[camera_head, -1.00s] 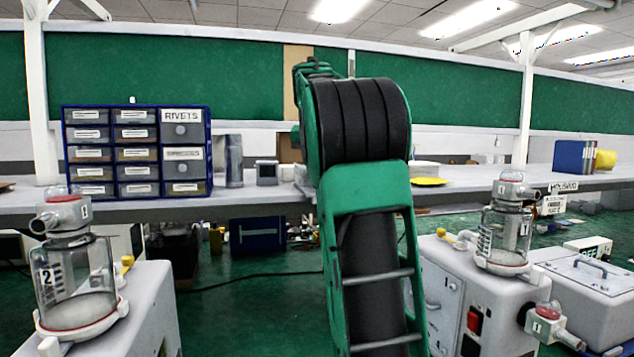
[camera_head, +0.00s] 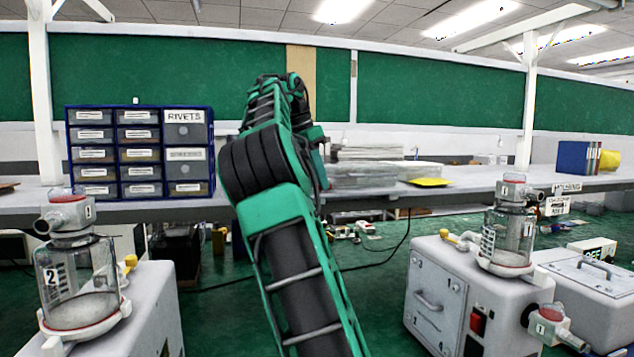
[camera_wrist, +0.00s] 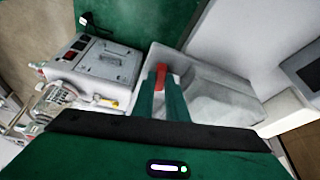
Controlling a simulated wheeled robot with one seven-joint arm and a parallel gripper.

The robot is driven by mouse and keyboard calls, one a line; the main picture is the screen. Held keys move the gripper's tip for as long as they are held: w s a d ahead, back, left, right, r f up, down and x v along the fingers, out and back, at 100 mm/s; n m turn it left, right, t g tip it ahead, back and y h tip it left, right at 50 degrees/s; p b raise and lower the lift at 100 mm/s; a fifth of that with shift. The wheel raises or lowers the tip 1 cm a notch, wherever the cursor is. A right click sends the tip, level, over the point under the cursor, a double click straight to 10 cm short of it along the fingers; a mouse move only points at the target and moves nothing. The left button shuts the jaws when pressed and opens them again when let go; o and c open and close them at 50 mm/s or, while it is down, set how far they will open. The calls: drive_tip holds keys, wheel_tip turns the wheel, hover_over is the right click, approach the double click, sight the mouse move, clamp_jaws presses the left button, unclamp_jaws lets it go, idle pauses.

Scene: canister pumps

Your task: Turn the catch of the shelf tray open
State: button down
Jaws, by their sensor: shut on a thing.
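In the wrist view my gripper (camera_wrist: 163,92) has its teal fingers close together on a small red catch (camera_wrist: 160,73). The catch is at the edge of a pale grey, partly see-through tray (camera_wrist: 215,82). How far the catch is turned I cannot tell. In the head view the shelf tray (camera_head: 372,177) is a clear box on the bench shelf, right of my arm. My arm covers part of that area, and my fingers and the catch are hidden there.
A blue drawer cabinet (camera_head: 140,152) stands left on the shelf (camera_head: 470,185). A yellow piece (camera_head: 430,182) lies right of the tray. Canister pumps stand in front on the left (camera_head: 78,275) and right (camera_head: 508,235). Green floor lies between them.

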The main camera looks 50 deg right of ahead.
drive_tip(key=shift+w+d+m+g, duration=0.15)
drive_tip(key=shift+m+g, duration=0.25)
drive_tip(key=shift+m, duration=0.8)
drive_tip(key=c, duration=1.8)
unclamp_jaws()
drive_tip(key=shift+o, duration=0.2)
